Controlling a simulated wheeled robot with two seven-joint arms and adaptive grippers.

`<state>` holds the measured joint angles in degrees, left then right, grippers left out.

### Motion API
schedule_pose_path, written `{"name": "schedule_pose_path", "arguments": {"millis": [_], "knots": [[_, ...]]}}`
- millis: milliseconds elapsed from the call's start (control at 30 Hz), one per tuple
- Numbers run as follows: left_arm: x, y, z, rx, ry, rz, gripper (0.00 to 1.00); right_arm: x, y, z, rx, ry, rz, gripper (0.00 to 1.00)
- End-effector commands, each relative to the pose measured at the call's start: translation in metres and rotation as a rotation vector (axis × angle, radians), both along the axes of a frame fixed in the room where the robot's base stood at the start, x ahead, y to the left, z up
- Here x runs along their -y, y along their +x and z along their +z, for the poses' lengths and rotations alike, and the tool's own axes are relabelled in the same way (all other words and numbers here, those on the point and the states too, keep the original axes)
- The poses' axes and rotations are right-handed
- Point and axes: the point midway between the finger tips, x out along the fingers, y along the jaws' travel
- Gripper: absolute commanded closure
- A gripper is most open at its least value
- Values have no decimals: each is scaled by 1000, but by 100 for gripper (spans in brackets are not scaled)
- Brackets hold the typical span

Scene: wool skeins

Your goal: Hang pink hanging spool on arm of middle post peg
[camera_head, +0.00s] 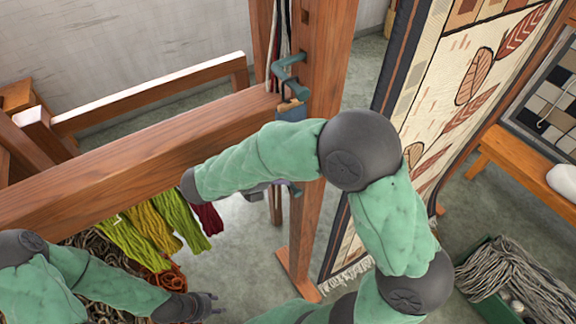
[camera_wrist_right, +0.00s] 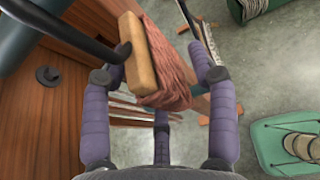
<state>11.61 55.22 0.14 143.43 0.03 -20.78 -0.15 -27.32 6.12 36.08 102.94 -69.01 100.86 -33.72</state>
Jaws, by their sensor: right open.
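The pink hanging spool shows in the right wrist view as a tan wooden bar (camera_wrist_right: 138,58) with dusty pink yarn (camera_wrist_right: 172,72) hanging from it. The rounded end of a dark peg arm (camera_wrist_right: 90,42) meets the bar; whether it passes through is hidden. My right gripper (camera_wrist_right: 162,82) is open, its purple fingers on either side of the spool; I cannot tell if they touch it. In the head view a tan bit of the spool (camera_head: 290,104) shows below a teal peg (camera_head: 286,72) on the post (camera_head: 325,60). My forearm hides the rest. My left gripper (camera_head: 212,304) is low left, away from the post; its jaws are unclear.
A thick wooden beam (camera_head: 120,172) runs left from the post. Green and yellow skeins (camera_head: 165,222) hang below it. A patterned woven hanging (camera_head: 450,100) stands right of the post. A green crate with grey yarn (camera_head: 515,285) sits lower right. Open floor shows between.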

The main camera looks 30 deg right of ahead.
Motion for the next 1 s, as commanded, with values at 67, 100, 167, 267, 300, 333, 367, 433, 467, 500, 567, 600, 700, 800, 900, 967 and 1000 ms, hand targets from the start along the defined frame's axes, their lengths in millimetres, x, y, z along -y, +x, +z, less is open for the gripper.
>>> {"name": "schedule_pose_path", "arguments": {"millis": [67, 100, 167, 267, 300, 333, 367, 433, 467, 500, 567, 600, 700, 800, 900, 967, 1000], "knots": [[0, 0, 0, 0, 0, 0, 60, -4, 0, 2, 1, -1, 2, 41], [0, 0, 0, 0, 0, 0, 60, -7, 0, 3, 1, -1, 3, 41], [0, 0, 0, 0, 0, 0, 60, -15, 0, 6, 1, -1, 3, 41], [0, 0, 0, 0, 0, 0, 60, -31, -1, 13, 2, 0, 5, 41], [0, 0, 0, 0, 0, 0, 60, -39, -2, 16, 3, 0, 4, 41], [0, 0, 0, 0, 0, 0, 60, -44, -2, 18, 2, 0, 6, 41], [0, 0, 0, 0, 0, 0, 60, -50, -3, 21, 2, 0, 5, 41], [0, 0, 0, 0, 0, 0, 60, -63, -4, 26, 2, 0, 6, 41], [0, 0, 0, 0, 0, 0, 60, -69, -4, 28, 2, -1, 4, 41], [0, 0, 0, 0, 0, 0, 60, -75, -5, 31, 2, 0, 4, 41], [0, 0, 0, 0, 0, 0, 60, -84, -5, 35, 2, 0, 4, 41], [0, 0, 0, 0, 0, 0, 60, -90, -6, 37, 1, 0, 3, 41], [0, 0, 0, 0, 0, 0, 60, -101, -7, 42, 1, 0, 3, 41], [0, 0, 0, 0, 0, 0, 60, -107, -8, 44, 0, -1, 1, 41], [0, 0, 0, 0, 0, 0, 60, -110, -8, 46, 0, 0, 0, 41], [0, 0, 0, 0, 0, 0, 60, -110, -8, 46, 0, 0, 0, 41], [0, 0, 0, 0, 0, 0, 60, -110, -8, 46, 0, 0, 0, 41]]}}
